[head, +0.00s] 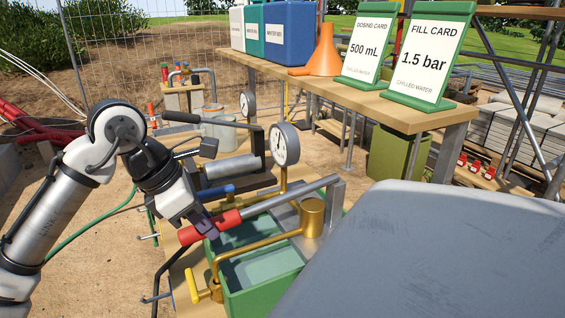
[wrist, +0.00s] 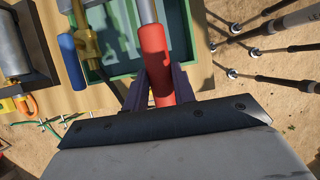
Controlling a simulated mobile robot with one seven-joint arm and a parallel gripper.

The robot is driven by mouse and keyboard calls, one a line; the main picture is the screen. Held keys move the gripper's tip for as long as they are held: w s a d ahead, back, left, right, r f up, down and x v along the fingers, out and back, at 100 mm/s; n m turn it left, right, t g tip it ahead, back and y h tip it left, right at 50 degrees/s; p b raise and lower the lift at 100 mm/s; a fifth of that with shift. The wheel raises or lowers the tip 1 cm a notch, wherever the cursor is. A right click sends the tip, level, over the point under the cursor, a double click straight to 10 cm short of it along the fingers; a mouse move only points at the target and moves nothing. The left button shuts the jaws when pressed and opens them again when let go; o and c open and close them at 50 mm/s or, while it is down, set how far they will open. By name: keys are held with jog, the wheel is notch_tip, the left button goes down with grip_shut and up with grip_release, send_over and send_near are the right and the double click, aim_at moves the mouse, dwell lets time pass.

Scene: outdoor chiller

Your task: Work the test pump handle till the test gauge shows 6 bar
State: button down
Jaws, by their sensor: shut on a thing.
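The test pump has a green open-topped tank (head: 262,296) with liquid in it and a brass cylinder (head: 312,217). Its handle is a grey lever (head: 290,198) with a red grip (head: 188,235), slanting down to the left above the tank. My gripper (head: 208,222) is shut on the red grip. In the wrist view the jaws (wrist: 157,88) sit on both sides of the red grip (wrist: 155,50). A round white gauge (head: 285,144) stands upright behind the lever; its reading is too small to tell. The wrist view shows no dial.
A blue-handled lever (head: 222,190) and a grey cylinder (head: 218,167) lie close behind the pump. A second gauge (head: 246,103) stands farther back.

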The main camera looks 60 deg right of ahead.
aim_at(190, 228)
jog(key=shift+g+h, duration=0.6)
jog(key=shift+h, duration=0.3)
jog(key=shift+s+d+f+b, duration=0.2)
jog(key=shift+f+b, duration=0.3)
jog(key=shift+f, duration=0.75)
jog(key=shift+s+d+f+b, duration=0.15)
jog(key=shift+f+b, duration=0.35)
jog(key=shift+f, duration=0.75)
jog(key=shift+w, duration=0.1)
jog(key=c, duration=0.6)
grip_release()
jog(key=shift+w+a+r+p, duration=0.25)
jog(key=shift+r+p, duration=0.25)
jog(key=shift+p, duration=0.15)
jog(key=p+v, duration=0.6)
jog(key=shift+s+a, duration=0.1)
jog(key=shift+s, duration=0.05)
jog(key=shift+f, duration=0.1)
